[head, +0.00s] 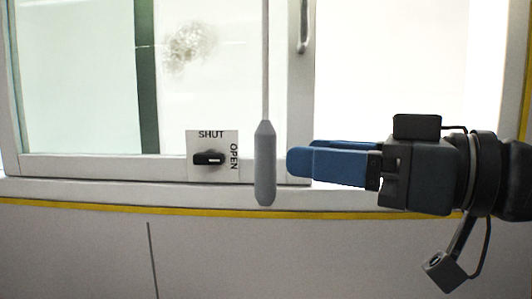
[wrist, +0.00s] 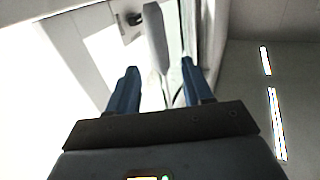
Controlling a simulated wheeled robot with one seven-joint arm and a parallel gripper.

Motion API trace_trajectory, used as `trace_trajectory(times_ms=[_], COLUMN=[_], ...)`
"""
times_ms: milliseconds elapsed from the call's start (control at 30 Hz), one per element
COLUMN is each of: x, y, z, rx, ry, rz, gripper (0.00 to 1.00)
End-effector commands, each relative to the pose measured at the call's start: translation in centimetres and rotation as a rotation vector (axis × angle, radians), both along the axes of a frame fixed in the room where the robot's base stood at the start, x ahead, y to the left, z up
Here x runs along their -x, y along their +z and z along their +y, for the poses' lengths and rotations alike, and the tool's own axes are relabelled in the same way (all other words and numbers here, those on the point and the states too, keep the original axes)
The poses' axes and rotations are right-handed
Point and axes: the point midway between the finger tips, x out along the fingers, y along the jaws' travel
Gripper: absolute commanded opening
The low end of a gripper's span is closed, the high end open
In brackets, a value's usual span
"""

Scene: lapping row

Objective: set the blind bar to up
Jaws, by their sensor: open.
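The blind bar is a grey faceted handle (head: 265,165) hanging from a thin rod (head: 265,60) in front of the window. In the head view my gripper (head: 290,160) comes from the right, its blue fingers pointing left, with the tips just right of the bar. In the wrist view the bar (wrist: 156,38) stands ahead, in line with the space between the two open fingers (wrist: 160,72). The fingers are apart and hold nothing. I cannot tell whether the fingertips touch the bar.
A plate marked SHUT and OPEN (head: 227,138) with a black knob (head: 208,158) sits left of the bar. A window handle (head: 304,25) is above right. The window sill (head: 100,190) and a yellow strip (head: 100,207) run below.

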Motion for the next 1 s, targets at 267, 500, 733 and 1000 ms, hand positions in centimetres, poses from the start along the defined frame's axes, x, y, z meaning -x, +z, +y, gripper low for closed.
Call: trace_trajectory(times_ms=[267, 500, 733, 1000], x=[-2.0, -3.2, -3.4, -3.4], y=[0.1, 0.0, 0.0, 0.0], z=[3.7, 5.9, 6.3, 6.2], rx=[-0.001, -0.001, -0.002, -0.002], ry=[0.003, 0.001, -0.001, -0.001], rz=[0.002, 0.002, 0.000, 0.000], gripper=[0.50, 0.50, 0.50, 0.35])
